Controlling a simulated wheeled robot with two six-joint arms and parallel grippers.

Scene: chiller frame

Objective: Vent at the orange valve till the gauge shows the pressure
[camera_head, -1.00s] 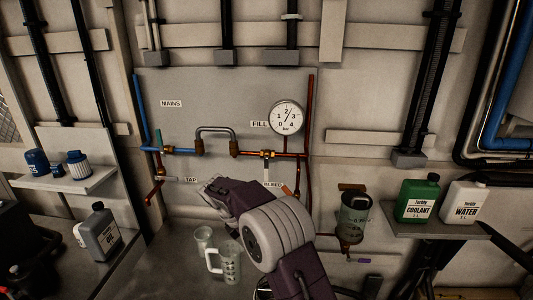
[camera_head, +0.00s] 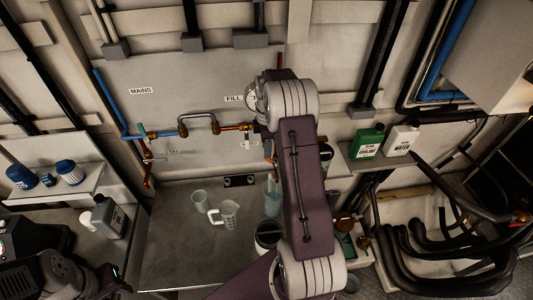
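The round white gauge (camera_head: 251,96) on the wall panel is mostly covered by my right arm, so its needle and reading cannot be seen.
A clear jug (camera_head: 228,214) and a beaker (camera_head: 199,200) stand on the bench (camera_head: 165,245). A bluish container (camera_head: 271,197) stands beside my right arm. A green coolant can (camera_head: 368,141) and white water can (camera_head: 401,139) are on the right shelf. Black hoses (camera_head: 440,245) fill the lower right.

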